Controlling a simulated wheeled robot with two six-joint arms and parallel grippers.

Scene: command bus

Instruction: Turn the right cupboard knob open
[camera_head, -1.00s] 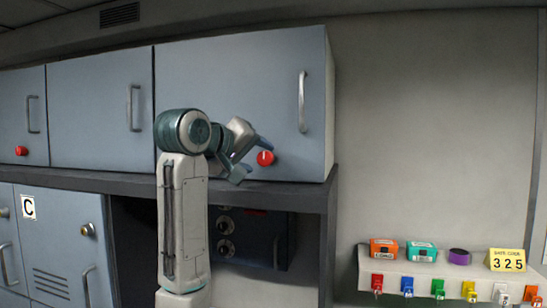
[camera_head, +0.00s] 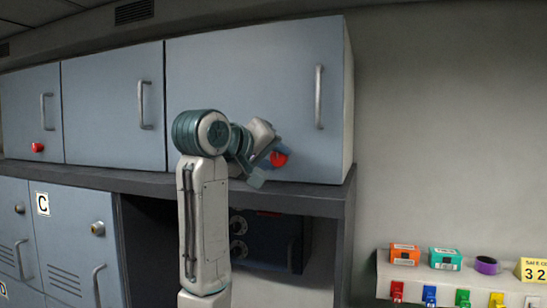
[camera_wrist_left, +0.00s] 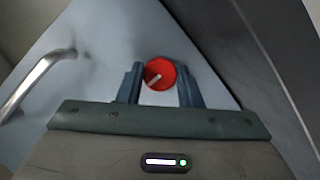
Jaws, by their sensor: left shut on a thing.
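The right cupboard (camera_head: 265,75) is a blue-grey door with a vertical handle (camera_head: 319,97). Its red knob (camera_head: 279,159) sits low on the door, partly hidden by my left gripper (camera_head: 270,165). In the left wrist view the knob (camera_wrist_left: 160,73) is a red disc with a pale pointer mark slanting toward the lower left. The blue fingers of my left gripper (camera_wrist_left: 160,92) stand on either side of the knob, shut on it. The door looks closed. My right gripper is not in view.
Another red knob (camera_head: 38,147) is on the cupboard at the far left. A dark shelf ledge (camera_head: 110,180) runs under the cupboards, with lockers below. At the lower right, a small shelf holds an orange box (camera_head: 404,254), a teal box (camera_head: 445,259) and purple tape (camera_head: 486,265).

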